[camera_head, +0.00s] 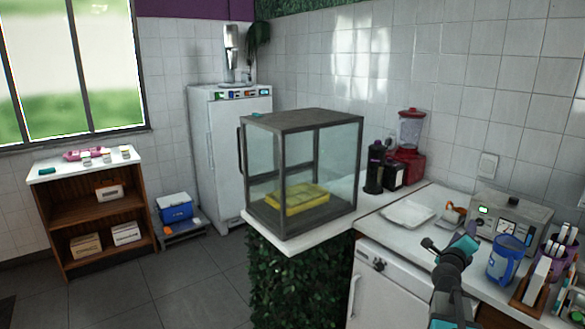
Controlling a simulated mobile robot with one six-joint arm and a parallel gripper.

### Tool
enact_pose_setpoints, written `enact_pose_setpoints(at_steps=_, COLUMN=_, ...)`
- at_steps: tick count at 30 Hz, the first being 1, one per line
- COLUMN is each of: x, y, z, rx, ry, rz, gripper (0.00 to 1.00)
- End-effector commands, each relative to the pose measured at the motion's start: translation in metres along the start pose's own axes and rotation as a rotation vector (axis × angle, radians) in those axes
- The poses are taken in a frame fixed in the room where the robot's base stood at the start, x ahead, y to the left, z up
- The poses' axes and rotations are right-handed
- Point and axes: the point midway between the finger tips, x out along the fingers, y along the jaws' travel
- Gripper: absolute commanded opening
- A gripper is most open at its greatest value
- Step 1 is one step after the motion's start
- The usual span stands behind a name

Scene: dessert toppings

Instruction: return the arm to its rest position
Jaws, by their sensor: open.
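My arm (449,280) rises from the bottom edge at the lower right, black with teal parts. It is folded and stands in front of the counter with the oven. My gripper (431,244) is at its upper end, small in the picture and pointing left. It is open, and I see nothing held in it. It appears apart from the white tray behind it, though the depth is hard to judge.
A glass display case (303,118) with a yellow tray (300,201) stands on the white counter. A white tray (406,213), an oven (508,224), a blue jug (505,262) and a wooden holder (531,302) are near my arm. The floor (190,285) at left is clear.

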Motion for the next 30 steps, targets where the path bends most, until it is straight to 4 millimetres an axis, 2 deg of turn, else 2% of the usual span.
enact_pose_setpoints(at_steps=4, x=-0.011, y=0.034, z=0.031, rx=-0.119, ry=-0.099, rz=0.066, gripper=0.45)
enact_pose_setpoints(at_steps=8, x=-0.029, y=0.08, z=0.067, rx=-0.273, ry=-0.225, rz=0.15, gripper=0.45)
enact_pose_setpoints(at_steps=15, x=-0.082, y=0.174, z=0.118, rx=-0.581, ry=-0.477, rz=0.317, gripper=0.45)
enact_pose_setpoints(at_steps=22, x=-0.15, y=0.265, z=0.14, rx=-0.875, ry=-0.718, rz=0.48, gripper=0.45)
enact_pose_setpoints(at_steps=26, x=-0.195, y=0.312, z=0.139, rx=-1.043, ry=-0.857, rz=0.577, gripper=0.45)
enact_pose_setpoints(at_steps=30, x=-0.246, y=0.358, z=0.127, rx=-1.229, ry=-1.011, rz=0.686, gripper=0.45)
